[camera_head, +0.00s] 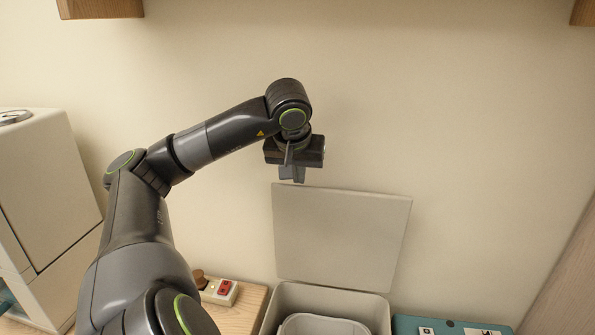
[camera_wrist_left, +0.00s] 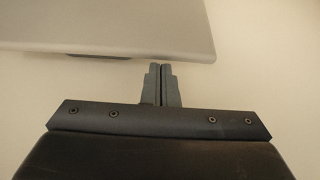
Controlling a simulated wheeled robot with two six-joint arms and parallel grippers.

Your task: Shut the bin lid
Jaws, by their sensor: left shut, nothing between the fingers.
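The bin (camera_head: 376,306) is a light grey box at the bottom of the head view, with a grey inner liner (camera_head: 322,325) in its opening. Its lid (camera_head: 340,238) stands open, upright along the wall behind the bin. My left gripper (camera_head: 292,178) is shut and empty, pointing down by the lid's upper left edge. In the left wrist view, the shut fingers (camera_wrist_left: 161,72) point toward the lid's edge (camera_wrist_left: 110,28), with a small gap showing in the picture. Whether they touch the lid I cannot tell. My right gripper is not in view.
A wooden surface (camera_head: 238,315) with a red-and-white item (camera_head: 224,291) and a brown knob-like object (camera_head: 199,279) lies left of the bin. A teal box (camera_head: 408,325) is right of it. A white cabinet (camera_head: 45,190) stands far left. Wooden cupboards hang above.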

